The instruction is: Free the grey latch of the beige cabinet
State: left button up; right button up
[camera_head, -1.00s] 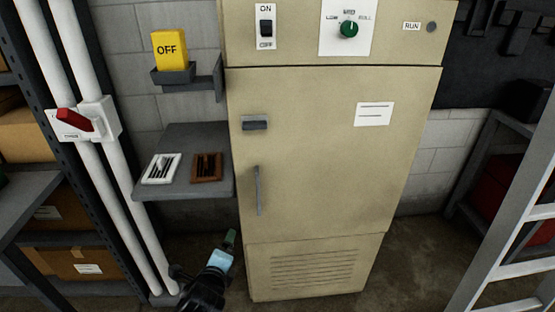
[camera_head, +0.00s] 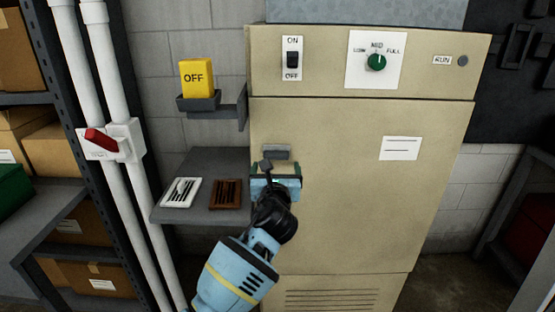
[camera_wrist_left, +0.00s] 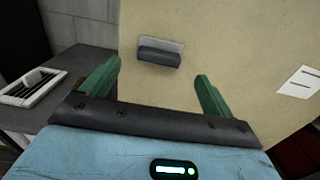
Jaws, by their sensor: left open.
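The beige cabinet (camera_head: 370,190) stands in the middle of the head view. Its grey latch (camera_head: 276,152) is at the upper left of the door, partly hidden behind my left gripper in that view. The latch shows whole in the left wrist view (camera_wrist_left: 160,52), between the two green fingers and ahead of them. My left gripper (camera_head: 276,170) is open and empty, just below and in front of the latch in the head view. No contact with the latch shows. The door appears closed. My right gripper is not in view.
A grey shelf (camera_head: 205,212) left of the cabinet holds a white vent (camera_head: 181,192) and a brown vent (camera_head: 225,193). Above it is a yellow OFF block (camera_head: 197,77) in a bracket. White pipes with a red lever (camera_head: 101,139) stand further left.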

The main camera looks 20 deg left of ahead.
aim_at(276, 156)
pick_arm(q)
jog(key=x, duration=0.4)
jog(key=shift+f+b, duration=0.25)
jog(key=shift+b, duration=0.1)
jog(key=shift+x, duration=0.95)
jog(key=shift+r, duration=0.1)
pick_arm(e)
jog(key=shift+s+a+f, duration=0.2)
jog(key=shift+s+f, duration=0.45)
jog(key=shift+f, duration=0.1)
pick_arm(q)
jog(key=shift+c, duration=0.5)
jog(key=c, duration=0.9)
